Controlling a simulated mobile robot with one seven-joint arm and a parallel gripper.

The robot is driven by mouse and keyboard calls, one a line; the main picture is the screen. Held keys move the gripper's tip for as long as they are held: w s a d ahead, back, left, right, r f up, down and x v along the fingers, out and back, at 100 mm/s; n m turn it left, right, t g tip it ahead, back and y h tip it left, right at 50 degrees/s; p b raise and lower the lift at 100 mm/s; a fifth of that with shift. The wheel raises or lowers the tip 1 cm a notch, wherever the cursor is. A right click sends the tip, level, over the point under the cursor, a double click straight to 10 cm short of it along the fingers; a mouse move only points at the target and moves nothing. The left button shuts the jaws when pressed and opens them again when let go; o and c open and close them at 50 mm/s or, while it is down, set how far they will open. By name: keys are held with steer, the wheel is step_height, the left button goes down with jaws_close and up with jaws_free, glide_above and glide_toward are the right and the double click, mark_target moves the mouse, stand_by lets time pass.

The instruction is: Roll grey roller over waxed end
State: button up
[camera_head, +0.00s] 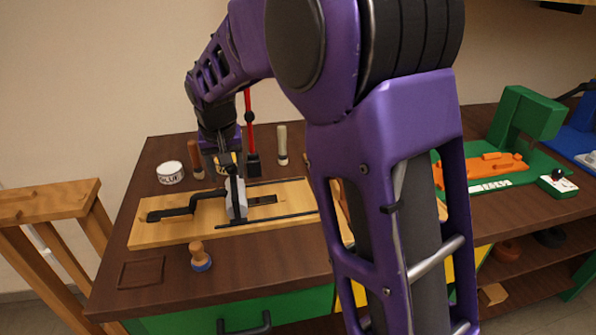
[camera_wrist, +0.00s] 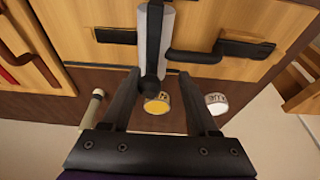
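The grey roller (camera_head: 235,200) lies across the light wooden board (camera_head: 290,194); its grey barrel also shows in the wrist view (camera_wrist: 167,32), with a dark handle along it. My gripper (camera_head: 231,170) is over the roller, pointing down. In the wrist view my gripper (camera_wrist: 160,73) has its two fingers apart. The roller's dark handle end lies between them, nearer the left finger, with a gap on the right. I cannot tell which end is waxed.
Behind the board stand a white glue tin (camera_head: 170,174), a yellow tin (camera_wrist: 157,104), a red tool (camera_head: 249,122) and a cream-handled tool (camera_head: 282,143). A wooden stamp (camera_head: 199,257) stands in front. A green press (camera_head: 520,120) is at the right. My arm hides the table's middle.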

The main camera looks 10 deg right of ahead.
steer(key=shift+d+r, duration=0.1)
steer(key=shift+s+r+p, duration=0.1)
steer(key=shift+r+p, duration=0.3)
steer(key=shift+r, duration=0.05)
steer(key=shift+p+v, duration=1.5)
steer(key=shift+v, duration=1)
